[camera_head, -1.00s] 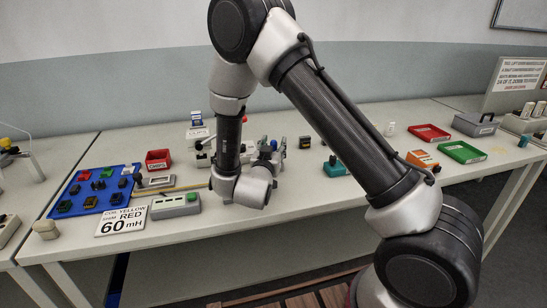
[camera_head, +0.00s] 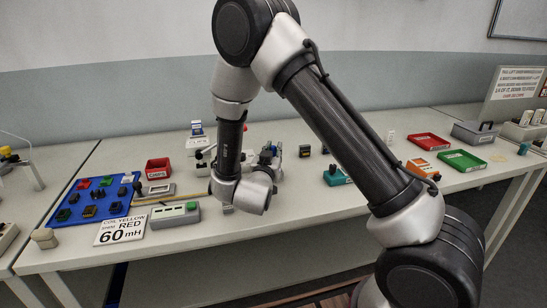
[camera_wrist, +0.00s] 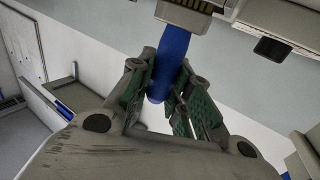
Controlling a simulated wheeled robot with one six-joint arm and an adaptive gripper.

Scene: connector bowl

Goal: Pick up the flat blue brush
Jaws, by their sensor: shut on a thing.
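The flat blue brush shows in the wrist view, with its blue handle (camera_wrist: 172,55) between my fingers and its pale grey, slotted head (camera_wrist: 184,14) beyond them at the top edge. My gripper (camera_wrist: 166,88) is shut on the handle, with green-padded fingers on either side of it. In the head view my gripper (camera_head: 268,156) is above the table, just right of my wrist. The brush is not clearly visible there, as my wrist and fingers largely hide that spot.
A blue tray (camera_head: 70,221) with several small blocks, a red bin (camera_head: 157,170), a grey device (camera_head: 175,215) and a "60 mH" sign (camera_head: 121,231) stand on the left. A teal item (camera_head: 334,176) is right of my gripper. Red (camera_head: 428,141) and green (camera_head: 461,160) trays lie farther right.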

